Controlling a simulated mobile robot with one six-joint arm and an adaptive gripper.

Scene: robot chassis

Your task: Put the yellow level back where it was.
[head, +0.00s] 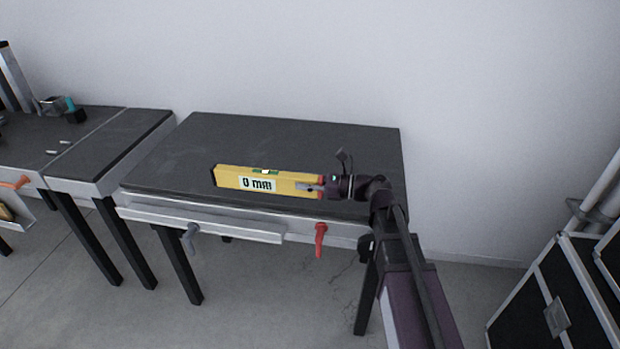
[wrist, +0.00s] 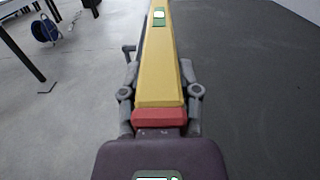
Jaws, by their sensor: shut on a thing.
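The yellow level (head: 287,185) is a long bar with a green bubble vial, a white label and a red end cap. My gripper (head: 312,187) is shut on its right end, near the red cap. In the head view the level lies across the front part of the dark table top (head: 230,140), about level; I cannot tell whether it touches the top or is held just above it. In the wrist view the level (wrist: 160,60) points straight away from my gripper (wrist: 161,95), with a finger on each side of it.
The rest of the dark table top is bare. A grey handle (head: 191,236) and a red handle (head: 320,238) hang at its front edge. A second workbench (head: 100,150) stands at the left. A black case (head: 555,300) stands at the lower right. The wrist view shows a blue reel (wrist: 45,28) on the floor.

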